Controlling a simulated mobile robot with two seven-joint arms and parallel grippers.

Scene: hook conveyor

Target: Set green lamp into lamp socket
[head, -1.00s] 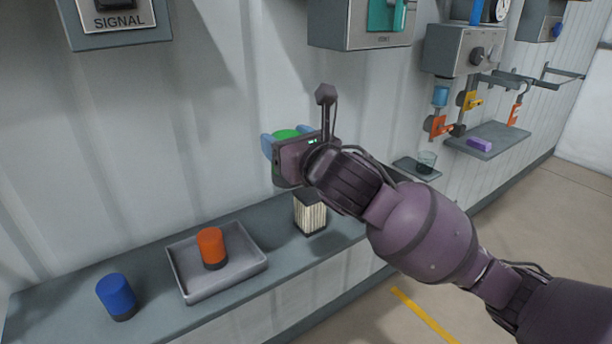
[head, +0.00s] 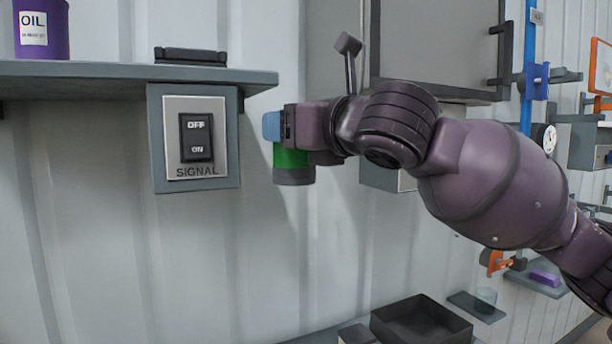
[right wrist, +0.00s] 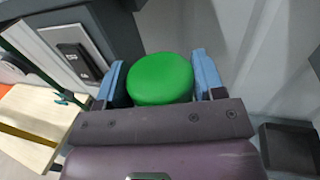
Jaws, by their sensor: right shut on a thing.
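The green lamp (head: 291,161) has a green body and a dark base that faces down. It hangs roughly upright in front of the wall, to the right of the signal switch box. My right gripper (head: 271,127) is shut on it, with blue fingertips at its upper part. In the right wrist view, the round green top of the lamp (right wrist: 160,79) sits between the two blue fingers (right wrist: 160,82). I cannot make out a lamp socket in these frames. My left gripper is not in view.
A signal switch box (head: 194,137) hangs under a wall shelf (head: 120,78), left of the lamp. The shelf bears a purple oil can (head: 41,30) and a dark flat object (head: 190,57). A grey cabinet (head: 435,45) is behind my arm. A dark tray (head: 420,322) lies below.

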